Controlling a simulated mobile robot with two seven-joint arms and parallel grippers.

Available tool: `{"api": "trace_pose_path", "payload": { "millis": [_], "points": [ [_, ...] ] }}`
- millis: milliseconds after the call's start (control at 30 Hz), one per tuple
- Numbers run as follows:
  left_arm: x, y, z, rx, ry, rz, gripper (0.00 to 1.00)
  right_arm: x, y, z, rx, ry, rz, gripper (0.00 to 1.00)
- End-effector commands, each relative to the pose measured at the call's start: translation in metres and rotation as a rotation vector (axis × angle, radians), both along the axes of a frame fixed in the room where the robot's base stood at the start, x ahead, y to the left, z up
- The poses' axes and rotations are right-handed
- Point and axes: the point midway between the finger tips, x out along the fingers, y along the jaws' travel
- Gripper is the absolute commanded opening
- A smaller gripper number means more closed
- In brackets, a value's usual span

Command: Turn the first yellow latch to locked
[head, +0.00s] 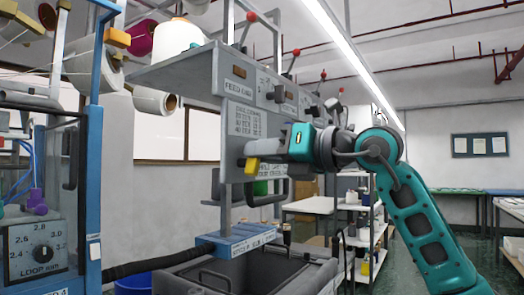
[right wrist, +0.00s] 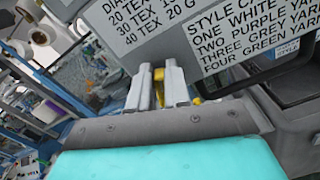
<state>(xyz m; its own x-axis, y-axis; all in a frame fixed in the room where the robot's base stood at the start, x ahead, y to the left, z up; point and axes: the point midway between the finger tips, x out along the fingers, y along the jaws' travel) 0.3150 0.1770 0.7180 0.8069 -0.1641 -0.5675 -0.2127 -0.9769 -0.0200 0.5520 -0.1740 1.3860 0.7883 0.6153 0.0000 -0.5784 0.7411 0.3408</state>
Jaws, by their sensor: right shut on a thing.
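The yellow latch (head: 252,166) sits on the grey panel of the knitting machine, below the printed card. My right gripper (head: 262,150) reaches it from the right and is shut on it. In the right wrist view the two pale fingers of my right gripper (right wrist: 161,88) point at the panel, with a strip of the yellow latch (right wrist: 158,91) between them. More yellow shows just right of the fingers. The fingers and gripper body hide much of the latch, so its exact angle is hard to tell. My left gripper is not in view.
A black handle (head: 268,196) sticks out below the latch. A printed card (head: 244,121) is above it, and a style card (right wrist: 262,38) is close to the fingers. An open grey bin (head: 262,272) stands below. Cones of yarn (head: 178,38) sit at the upper left.

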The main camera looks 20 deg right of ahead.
Motion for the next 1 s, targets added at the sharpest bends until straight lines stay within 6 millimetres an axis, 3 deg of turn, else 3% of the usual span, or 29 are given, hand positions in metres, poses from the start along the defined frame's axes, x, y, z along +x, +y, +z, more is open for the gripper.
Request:
{"api": "trace_pose_path", "payload": {
  "millis": [1000],
  "points": [
    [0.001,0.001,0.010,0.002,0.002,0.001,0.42,0.008,-0.010,-0.013,0.751,0.586,0.000,0.00]
  ]
}}
